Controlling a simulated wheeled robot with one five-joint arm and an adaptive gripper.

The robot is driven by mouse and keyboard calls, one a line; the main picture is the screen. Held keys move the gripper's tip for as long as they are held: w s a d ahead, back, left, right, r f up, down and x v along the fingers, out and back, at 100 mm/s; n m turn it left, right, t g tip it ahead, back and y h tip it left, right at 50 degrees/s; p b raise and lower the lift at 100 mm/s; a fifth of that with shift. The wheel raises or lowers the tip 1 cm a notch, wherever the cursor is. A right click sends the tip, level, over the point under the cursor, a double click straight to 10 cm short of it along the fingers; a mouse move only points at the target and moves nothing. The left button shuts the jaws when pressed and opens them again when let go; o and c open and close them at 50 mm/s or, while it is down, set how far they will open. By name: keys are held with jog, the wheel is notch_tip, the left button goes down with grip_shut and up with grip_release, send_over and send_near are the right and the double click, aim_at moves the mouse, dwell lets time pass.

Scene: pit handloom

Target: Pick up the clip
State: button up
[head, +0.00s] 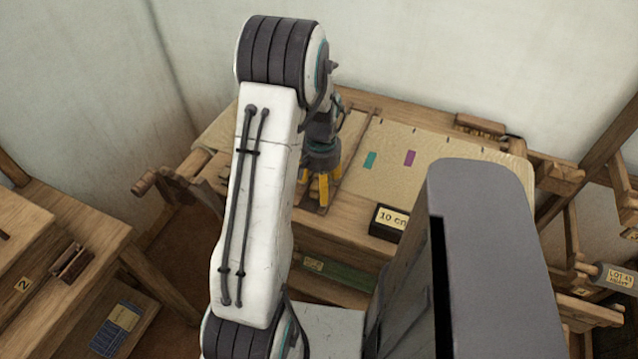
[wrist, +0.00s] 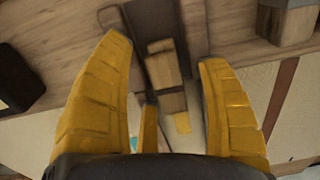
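My gripper (head: 320,190) points down over the left front part of the loom's wooden top in the head view. In the wrist view its yellow fingers (wrist: 162,50) are spread apart with nothing held between them. A small light-wood piece (wrist: 163,68), which looks like the clip, lies between and beyond the fingers on a darker brown strip or holder. A small yellow patch (wrist: 182,122) shows at its near end. In the head view I cannot make out the clip, as my gripper and arm cover that area.
A black box marked "10 cm" (head: 385,224) stands right of my gripper at the front edge. Pale cloth (head: 460,146) with a teal patch (head: 370,160) and a purple patch (head: 410,158) spreads behind it. A wooden bench (head: 90,235) stands at the left.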

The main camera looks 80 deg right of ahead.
jog(key=c, duration=1.1)
jog(key=shift+r, duration=0.2)
jog(key=shift+c, duration=0.2)
notch_tip(320, 180, up, 4)
jog(key=shift+f, duration=0.1)
jog(key=s+d+r, duration=0.5)
jog(key=s+r, duration=0.1)
jog(key=s, duration=0.4)
jog(key=shift+s+d+r, duration=0.15)
jog(key=shift+r, duration=0.25)
